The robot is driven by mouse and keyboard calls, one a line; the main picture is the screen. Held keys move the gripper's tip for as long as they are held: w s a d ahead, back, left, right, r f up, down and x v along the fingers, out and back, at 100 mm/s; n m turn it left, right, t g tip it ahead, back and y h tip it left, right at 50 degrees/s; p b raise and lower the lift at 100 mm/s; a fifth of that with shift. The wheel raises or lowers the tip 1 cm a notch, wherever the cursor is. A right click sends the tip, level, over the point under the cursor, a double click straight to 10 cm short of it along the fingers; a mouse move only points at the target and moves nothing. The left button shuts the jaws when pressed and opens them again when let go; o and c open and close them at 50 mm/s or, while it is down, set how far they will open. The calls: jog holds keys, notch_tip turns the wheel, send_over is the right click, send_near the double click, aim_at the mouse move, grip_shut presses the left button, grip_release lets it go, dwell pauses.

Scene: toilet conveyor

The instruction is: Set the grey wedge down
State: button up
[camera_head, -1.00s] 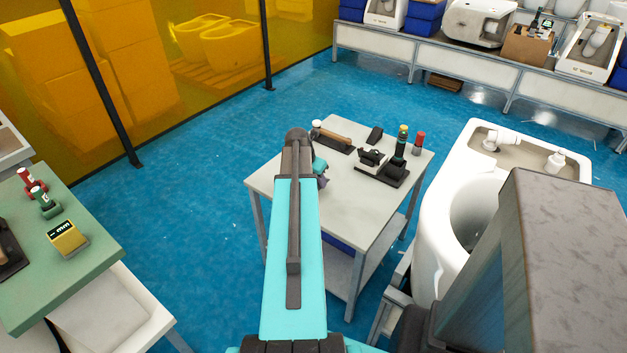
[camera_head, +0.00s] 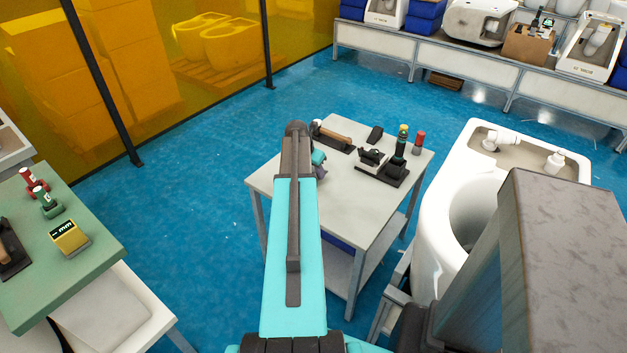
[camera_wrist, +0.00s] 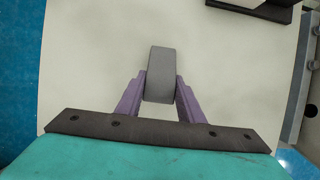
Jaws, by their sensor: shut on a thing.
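The grey wedge (camera_wrist: 161,75) is a small block with a rounded top edge. In the wrist view it sits between the two purple fingers of my gripper (camera_wrist: 161,95), which are shut on it from both sides. The pale table top (camera_wrist: 80,60) lies below it; I cannot tell whether the wedge touches it. In the head view my arm hides the wedge and most of my gripper, of which only a small part (camera_head: 318,165) shows beside the arm, over the left part of the small white table (camera_head: 345,200).
The table's front is clear.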

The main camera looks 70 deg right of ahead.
jog(key=shift+f, duration=1.7)
jog(key=shift+f, duration=0.1)
jog(key=o, duration=1.3)
jog(key=shift+v, duration=6.15)
jog(key=shift+s, duration=0.1)
